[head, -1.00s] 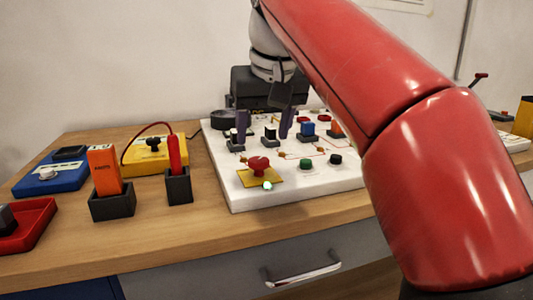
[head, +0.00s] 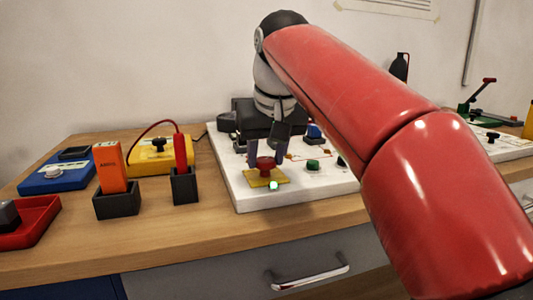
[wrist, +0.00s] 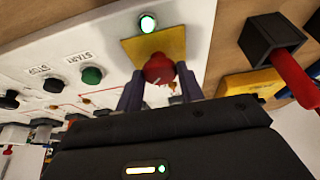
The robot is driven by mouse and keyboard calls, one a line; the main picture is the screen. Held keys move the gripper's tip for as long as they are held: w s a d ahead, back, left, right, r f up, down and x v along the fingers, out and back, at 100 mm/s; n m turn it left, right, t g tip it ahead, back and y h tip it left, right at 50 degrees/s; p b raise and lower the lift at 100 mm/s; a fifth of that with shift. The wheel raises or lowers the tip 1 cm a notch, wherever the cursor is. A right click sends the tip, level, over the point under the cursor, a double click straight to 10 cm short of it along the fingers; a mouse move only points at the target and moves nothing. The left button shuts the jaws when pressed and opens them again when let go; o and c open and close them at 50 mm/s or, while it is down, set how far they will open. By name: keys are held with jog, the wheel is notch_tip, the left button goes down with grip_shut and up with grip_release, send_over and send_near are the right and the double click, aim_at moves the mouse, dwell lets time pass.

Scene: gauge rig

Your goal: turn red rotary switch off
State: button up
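The red rotary switch (head: 265,167) has a red knob on a yellow plate (head: 280,177) on the white panel. A small lamp (head: 273,186) in front of the plate glows green. My gripper (head: 267,158) is open, its dark fingers spread on either side of the knob in the head view. The lamp (wrist: 147,23) is lit here too.
A green START button (wrist: 92,75) and a black STOP button (wrist: 52,83) sit beside the switch. A black holder with a red probe (head: 184,185) and an orange meter (head: 110,168) stand to the left.

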jog(key=shift+c, duration=0.9)
jog(key=shift+r+n, duration=0.1)
jog(key=shift+n, duration=0.2)
jog(key=n+p, duration=0.1)
jog(key=n+y+p, duration=0.1)
jog(key=shift+w+d+r+n+g, duration=0.1)
jog(key=shift+d+n+g, duration=0.05)
jog(key=shift+n+g, duration=0.2)
jog(key=n+p, duration=0.1)
jog(key=n, duration=0.1)
jog(key=n+g+y, duration=0.1)
jog(key=n, duration=0.1)
jog(key=shift+w+d+n+y+p, duration=0.1)
jog(key=shift+w+n+y+p, duration=0.05)
jog(key=shift+n+y+p, duration=0.15)
jog(key=n+g, duration=0.1)
jog(key=n, duration=0.1)
jog(key=n+g, duration=0.1)
jog(key=n, duration=0.2)
jog(key=shift+w+n+y, duration=0.2)
jog(key=shift+n+y, duration=0.05)
jog(key=shift+y, duration=0.15)
jog(key=shift+w+n+g, duration=0.1)
jog(key=shift+n+g, duration=0.75)
jog(key=shift+n, duration=1.35)
